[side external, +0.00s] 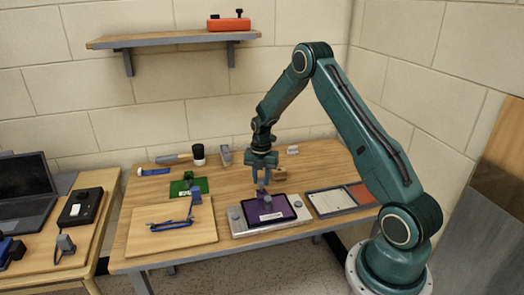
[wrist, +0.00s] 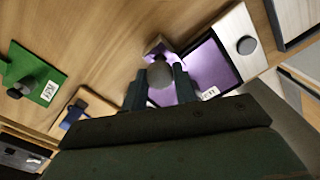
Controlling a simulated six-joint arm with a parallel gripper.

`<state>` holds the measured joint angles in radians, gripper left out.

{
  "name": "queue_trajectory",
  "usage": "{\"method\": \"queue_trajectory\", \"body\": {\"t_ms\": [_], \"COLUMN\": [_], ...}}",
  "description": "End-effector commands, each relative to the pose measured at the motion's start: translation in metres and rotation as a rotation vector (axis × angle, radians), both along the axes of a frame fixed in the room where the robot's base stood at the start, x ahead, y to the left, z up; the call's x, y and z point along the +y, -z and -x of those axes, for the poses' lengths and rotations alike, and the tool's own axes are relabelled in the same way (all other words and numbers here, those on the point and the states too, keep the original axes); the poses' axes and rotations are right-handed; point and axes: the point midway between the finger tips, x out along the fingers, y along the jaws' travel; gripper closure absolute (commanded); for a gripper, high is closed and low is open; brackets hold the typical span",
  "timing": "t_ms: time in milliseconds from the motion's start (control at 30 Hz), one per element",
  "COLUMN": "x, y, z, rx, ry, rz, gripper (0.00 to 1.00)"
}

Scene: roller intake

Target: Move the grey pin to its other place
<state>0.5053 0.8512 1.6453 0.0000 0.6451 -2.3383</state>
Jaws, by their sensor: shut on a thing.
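My gripper (wrist: 160,88) is shut on the grey pin (wrist: 159,72), whose rounded grey end shows between the two dark fingers in the wrist view. In the side external view my gripper (side external: 262,178) points down over the back of the purple panel. The purple panel (wrist: 205,68) is set in a light grey base plate (side external: 252,228) near the table's front edge. Round dark knobs sit at both ends of the plate, the left one (side external: 235,214) and the right one (side external: 297,203). Whether the pin touches the panel is unclear. The pin's lower part is hidden.
A green board (side external: 203,184) with a dark block lies left of the plate. A wooden board (side external: 160,240) with blue tools is at front left. A white and red tray (side external: 335,201) lies right. A small wooden block (side external: 281,174) stands behind the panel.

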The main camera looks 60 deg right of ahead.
Motion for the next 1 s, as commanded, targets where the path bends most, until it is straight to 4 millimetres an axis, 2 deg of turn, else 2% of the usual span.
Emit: {"method": "queue_trajectory", "body": {"t_ms": [1000], "x": [0.0], "y": [0.015], "z": [0.0], "rx": [0.0], "ry": [0.0], "rz": [0.0], "gripper": [0.85]}}
